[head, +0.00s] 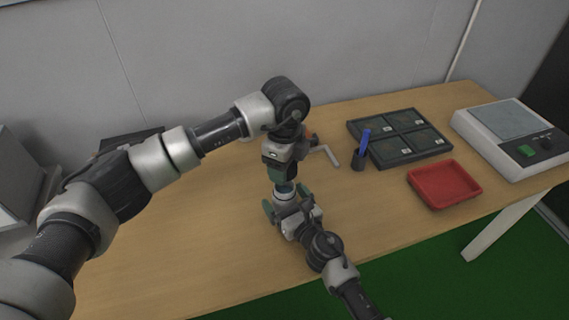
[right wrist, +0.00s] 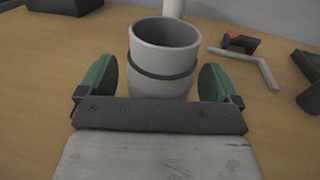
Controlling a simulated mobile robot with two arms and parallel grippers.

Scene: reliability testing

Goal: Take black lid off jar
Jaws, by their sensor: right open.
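A grey, round jar (right wrist: 163,88) with a dark band around it stands upright on the table in the right wrist view. Its top looks open and hollow there, and I see no black lid on it. My right gripper (right wrist: 158,82) is open, with one green finger on each side of the jar and gaps between. In the head view my right gripper (head: 292,207) reaches in from the bottom right. My left gripper (head: 283,178) points down just beyond it, over the jar, which is mostly hidden there. Whether the left gripper holds anything is hidden.
A pale crank handle (head: 329,155) lies right of the left gripper.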

